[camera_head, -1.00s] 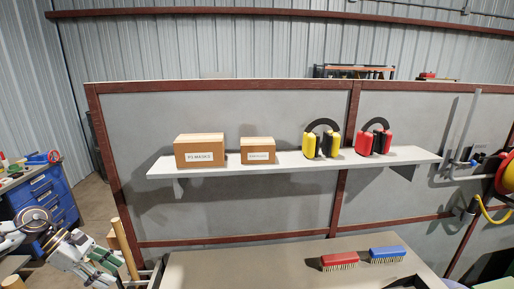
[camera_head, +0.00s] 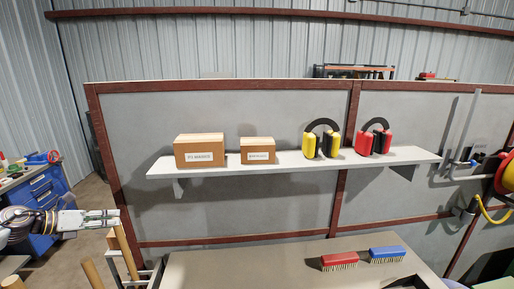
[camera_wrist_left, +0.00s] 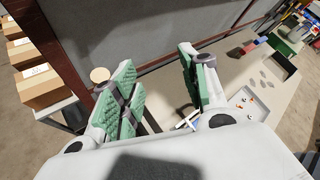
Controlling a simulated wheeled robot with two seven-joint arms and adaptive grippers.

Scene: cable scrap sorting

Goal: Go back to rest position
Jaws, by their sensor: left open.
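My left gripper (camera_head: 112,218) is at the left edge of the head view, reaching in level from the left, left of the workbench. In the left wrist view its two green-padded fingers (camera_wrist_left: 160,85) stand apart with nothing between them. The pale workbench (camera_head: 240,265) lies to its right in the head view. My right gripper is in neither view.
A shelf (camera_head: 290,164) holds cardboard boxes (camera_head: 200,150) and yellow (camera_head: 310,145) and red earmuffs (camera_head: 364,143). Red (camera_head: 338,261) and blue brushes (camera_head: 386,254) lie on the bench. Wooden poles (camera_head: 126,250) stand close to the left gripper. A blue cabinet (camera_head: 45,190) stands behind it.

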